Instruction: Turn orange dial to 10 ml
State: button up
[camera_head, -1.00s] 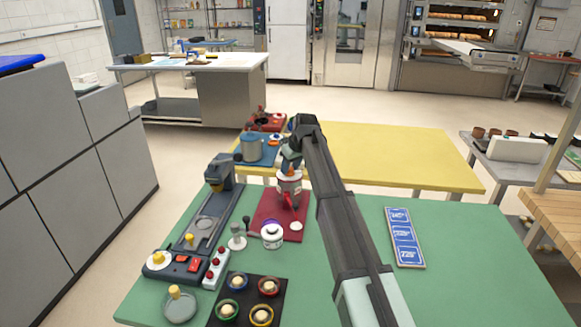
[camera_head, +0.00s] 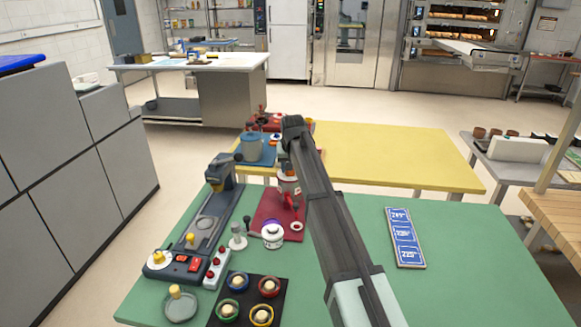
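I cannot clearly make out an orange dial or any ml marking. A small orange-and-white part (camera_head: 276,137) shows beside my gripper, too small to read. A dispenser-like pot (camera_head: 288,184) with a red handle stands on the red mat (camera_head: 268,208), partly hidden by my arm. My gripper (camera_head: 283,162) points down over the pot's top, near the blue mat; its fingers are small and partly covered by my arm, so whether they are open, shut or touching anything is unclear.
A grey-blue jug (camera_head: 251,147) stands on the blue mat left of my gripper. A white round jar (camera_head: 272,235) sits on the red mat's front. A dark machine (camera_head: 204,227) stands at left. A blue sign board (camera_head: 404,238) lies right; green table around it is clear.

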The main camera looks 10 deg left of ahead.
jog(key=shift+m+h, duration=0.3)
jog(key=shift+m, duration=0.3)
jog(key=o, duration=1)
jog(key=v, duration=1.3)
jog(key=shift+s+r, duration=0.2)
jog(key=shift+r, duration=0.15)
